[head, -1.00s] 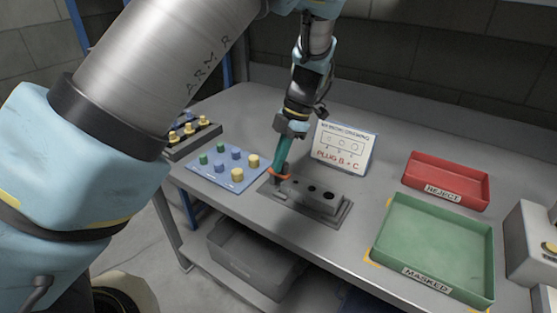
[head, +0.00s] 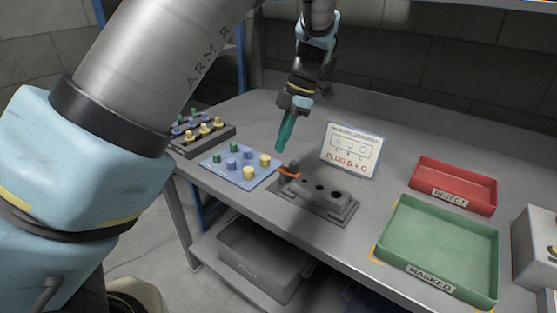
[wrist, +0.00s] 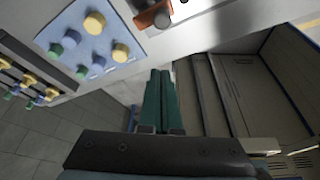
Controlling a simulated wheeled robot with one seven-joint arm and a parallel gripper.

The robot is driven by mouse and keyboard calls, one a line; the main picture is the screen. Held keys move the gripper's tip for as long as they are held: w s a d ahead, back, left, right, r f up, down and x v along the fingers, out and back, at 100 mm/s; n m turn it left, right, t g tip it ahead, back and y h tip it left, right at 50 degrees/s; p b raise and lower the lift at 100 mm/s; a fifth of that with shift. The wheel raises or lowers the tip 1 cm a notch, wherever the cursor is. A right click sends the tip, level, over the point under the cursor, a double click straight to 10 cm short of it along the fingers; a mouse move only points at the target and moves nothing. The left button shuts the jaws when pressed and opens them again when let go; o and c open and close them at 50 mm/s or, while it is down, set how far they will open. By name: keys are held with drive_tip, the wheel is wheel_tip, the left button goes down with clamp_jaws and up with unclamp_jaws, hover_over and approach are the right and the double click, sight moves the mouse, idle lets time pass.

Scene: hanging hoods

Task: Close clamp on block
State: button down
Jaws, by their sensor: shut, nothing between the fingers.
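The grey block (head: 335,197) with several dark holes sits on a metal base plate (head: 322,212) on the bench. The clamp (head: 290,172), with an orange part, stands at the block's left end. Whether it presses on the block cannot be told. In the wrist view the clamp (wrist: 152,17) shows at the top edge, its orange part at the tip. My gripper (head: 281,150) has green fingers, shut and empty, pointing down above the bench just behind and left of the clamp, apart from it. The fingers also show in the wrist view (wrist: 160,76).
A blue mat (head: 222,166) with several coloured plugs and a dark rack (head: 178,146) lie left. A "PLUG B + C" sign (head: 350,151) stands behind the block. A red REJECT tray (head: 452,172) and green MASKED tray (head: 405,225) are right. A grey bin (head: 262,250) sits below.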

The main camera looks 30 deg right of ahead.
drive_tip(key=shift+b+v, duration=0.3)
drive_tip(key=shift+v, duration=1.6)
drive_tip(key=shift+w, duration=0.1)
